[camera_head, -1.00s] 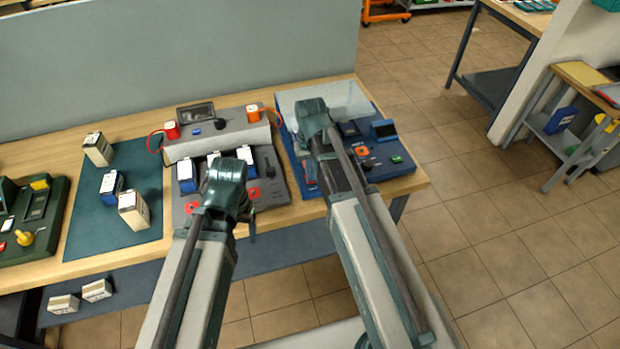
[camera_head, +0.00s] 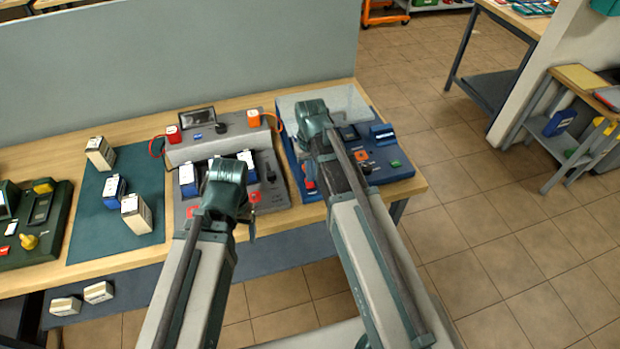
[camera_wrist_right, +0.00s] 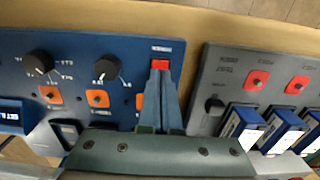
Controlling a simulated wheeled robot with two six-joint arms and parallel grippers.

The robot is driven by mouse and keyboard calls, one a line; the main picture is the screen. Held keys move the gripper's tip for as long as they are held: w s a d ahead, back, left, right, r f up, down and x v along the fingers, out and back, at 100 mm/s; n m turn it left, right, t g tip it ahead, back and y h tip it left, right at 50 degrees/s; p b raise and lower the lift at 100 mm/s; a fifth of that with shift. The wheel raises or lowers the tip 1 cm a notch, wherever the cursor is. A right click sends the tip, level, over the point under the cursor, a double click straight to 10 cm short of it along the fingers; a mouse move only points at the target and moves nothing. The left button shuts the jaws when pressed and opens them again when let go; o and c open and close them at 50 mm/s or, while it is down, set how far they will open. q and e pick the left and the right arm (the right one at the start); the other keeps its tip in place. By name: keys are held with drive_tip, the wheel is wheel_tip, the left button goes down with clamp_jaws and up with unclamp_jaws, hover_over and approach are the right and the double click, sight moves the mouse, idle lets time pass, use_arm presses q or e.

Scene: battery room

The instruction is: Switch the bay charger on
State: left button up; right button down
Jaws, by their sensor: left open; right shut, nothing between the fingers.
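A grey charger (camera_head: 277,195) with blue-and-white batteries in its bays stands mid-table. It also shows at the right of the right wrist view (camera_wrist_right: 213,75), with red buttons and a black knob. A blue unit (camera_head: 400,168) stands to its right; its panel fills the left of the right wrist view (camera_wrist_right: 75,75), with knobs and orange buttons. My right gripper (camera_wrist_right: 160,72) is shut and empty, its tips at a red switch (camera_wrist_right: 160,64) on the blue panel; contact is unclear. My left gripper (camera_head: 251,226) is open near the grey charger's front, mostly hidden by its wrist.
A green mat (camera_head: 90,225) holds white and blue boxes left of the grey charger. A green device (camera_head: 35,240) stands at the far left. A grey partition (camera_head: 180,60) closes the table's back.

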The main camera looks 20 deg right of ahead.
sight(310, 186)
wheel_tip(310, 186, up, 5)
drive_tip(key=p, duration=0.4)
drive_tip(key=shift+f, duration=0.15)
drive_tip(key=s+a+n+h, duration=0.1)
drive_tip(key=s+a+n, duration=0.2)
drive_tip(key=s+a, duration=0.7)
drive_tip(key=s, duration=0.4)
drive_tip(key=shift+s+a, duration=0.15)
drive_tip(key=shift+a, duration=0.1)
drive_tip(key=shift+f, duration=0.1)
